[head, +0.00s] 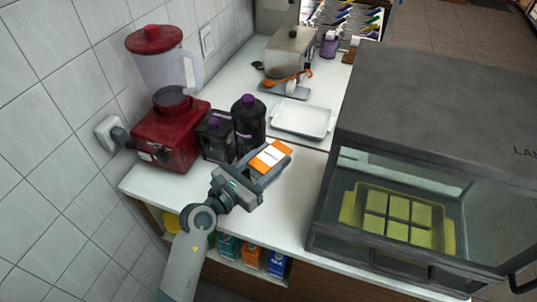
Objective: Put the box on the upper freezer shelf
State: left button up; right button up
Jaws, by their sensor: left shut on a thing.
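An orange and white box (268,158) is held by my left gripper (262,170), which is shut on it above the white counter. The gripper hides part of the box. A large dark grey appliance (437,100) with a glass front stands at the right. Its glass front appears closed, and a yellow-green tray (348,207) with several square blocks shows inside. I cannot tell from this view whether it is the freezer, and no upper shelf can be made out. My right gripper is not in view.
A red blender (168,135), a dark bottle (249,128) and a dark carton (216,138) stand left of the box. A white tray (302,133) lies behind it. The counter (283,208) between box and appliance is clear.

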pick_arm(q)
jog(key=s+a+r+n+t+y+b, duration=0.1)
jog(key=s+a, duration=0.3)
jog(key=a, duration=0.5)
jog(key=s+a+r+n+t+y+b, duration=0.1)
jog(key=s+a, duration=0.3)
jog(key=a, duration=0.5)
jog(key=shift+s+a+r+y+b, duration=0.3)
jog(key=shift+s+a+y+b, duration=0.1)
jog(key=shift+b, duration=0.35)
